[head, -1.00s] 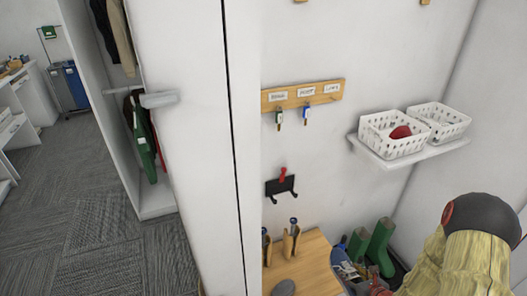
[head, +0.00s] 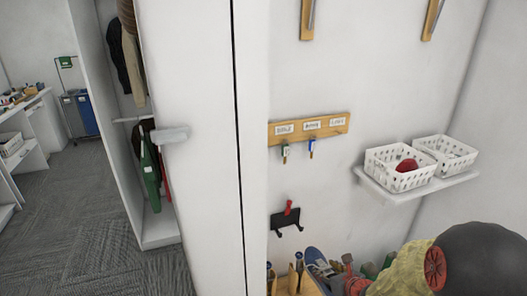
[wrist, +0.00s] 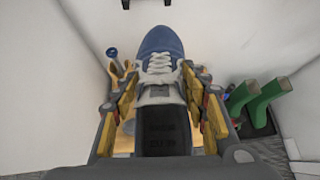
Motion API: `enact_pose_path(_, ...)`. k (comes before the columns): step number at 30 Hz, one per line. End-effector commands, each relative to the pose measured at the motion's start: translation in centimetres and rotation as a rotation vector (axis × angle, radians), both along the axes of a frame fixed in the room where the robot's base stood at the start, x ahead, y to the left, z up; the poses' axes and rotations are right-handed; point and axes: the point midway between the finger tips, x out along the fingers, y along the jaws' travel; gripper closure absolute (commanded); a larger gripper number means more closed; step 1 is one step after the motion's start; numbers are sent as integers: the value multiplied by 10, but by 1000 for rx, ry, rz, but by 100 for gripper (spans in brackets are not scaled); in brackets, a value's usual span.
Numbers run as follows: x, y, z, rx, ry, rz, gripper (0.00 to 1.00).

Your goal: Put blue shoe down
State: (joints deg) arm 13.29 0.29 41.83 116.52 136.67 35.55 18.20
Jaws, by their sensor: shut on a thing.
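The blue shoe (wrist: 160,45) has white laces and a pale tongue. In the wrist view it sits between the two fingers of my gripper (wrist: 160,92), toe pointing away from me. My gripper is shut on it, with a yellow-padded finger on each side. In the head view the blue shoe (head: 316,260) shows low in the picture, beside the wooden bench at the wall. My arm covers the lower right there, and the gripper is mostly hidden. What lies directly under the shoe is hidden.
Green boots (wrist: 255,97) stand on a dark tray at the right. White baskets (head: 400,168) sit on a wall shelf, one holding a red item. A key rack (head: 308,129) and a black hook plate (head: 287,218) are on the wall. A tall white cabinet (head: 200,120) stands left.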

Motion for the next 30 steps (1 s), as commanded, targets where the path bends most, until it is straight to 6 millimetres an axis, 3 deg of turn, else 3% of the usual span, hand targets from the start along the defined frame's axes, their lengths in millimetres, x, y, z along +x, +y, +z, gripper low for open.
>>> enact_pose_path(6, 19, 6, 75, -3, -8, -28, 94)
enact_pose_path(12, 25, 18, 110, -1, -1, -3, 94)
enact_pose_path(30, 26, 24, 117, -2, -1, 8, 94)
